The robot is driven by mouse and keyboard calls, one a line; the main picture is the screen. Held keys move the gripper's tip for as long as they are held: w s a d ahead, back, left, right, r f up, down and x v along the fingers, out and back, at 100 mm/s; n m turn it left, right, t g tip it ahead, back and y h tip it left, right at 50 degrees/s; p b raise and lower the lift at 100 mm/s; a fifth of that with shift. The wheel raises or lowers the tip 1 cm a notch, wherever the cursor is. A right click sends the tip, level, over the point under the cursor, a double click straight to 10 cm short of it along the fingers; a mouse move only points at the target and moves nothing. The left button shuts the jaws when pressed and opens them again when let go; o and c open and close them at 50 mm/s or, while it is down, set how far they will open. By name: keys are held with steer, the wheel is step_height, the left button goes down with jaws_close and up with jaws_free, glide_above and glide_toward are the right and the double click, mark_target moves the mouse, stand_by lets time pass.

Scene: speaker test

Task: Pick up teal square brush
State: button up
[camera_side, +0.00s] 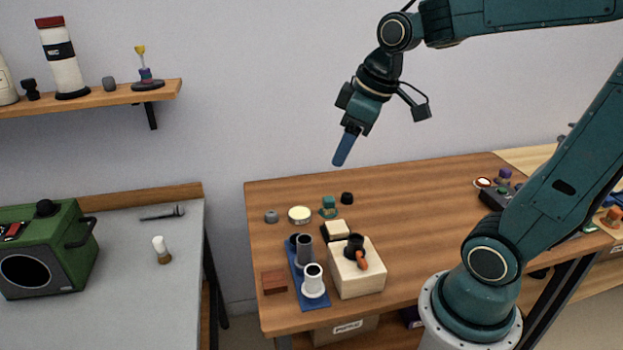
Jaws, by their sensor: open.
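A small teal object with a squarish base (329,211) stands on the wooden table near its back edge; it looks like the teal square brush, but it is too small to be sure. My gripper (343,160) is high above the back of the table, over and slightly right of the teal object, well apart from it. Its blue fingers point down and overlap in this view, so the gap between them is hidden. Nothing shows held in it.
Near the teal object are a pale round tin (300,214), a black knob (347,198) and a grey knob (271,216). In front stand a wooden block (358,283) and a blue tray (312,302) with cylinders. The table's middle right is clear.

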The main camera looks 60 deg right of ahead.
steer(key=w+d+f+n, duration=0.2)
steer(key=w+d+f, duration=0.1)
steer(key=w+d, duration=0.3)
steer(key=n+g+y, duration=0.1)
steer(key=n+y, duration=0.2)
steer(key=n, duration=0.1)
glide_toward(331, 198)
steer(key=x, duration=0.6)
steer(key=shift+w+a+r, duration=0.1)
steer(key=shift+a+r, duration=0.05)
steer(key=shift+a, duration=0.1)
steer(key=shift+f, duration=0.3)
steer(key=shift+x, duration=2.5)
steer(key=shift+d, duration=0.15)
steer(key=c, duration=1.1)
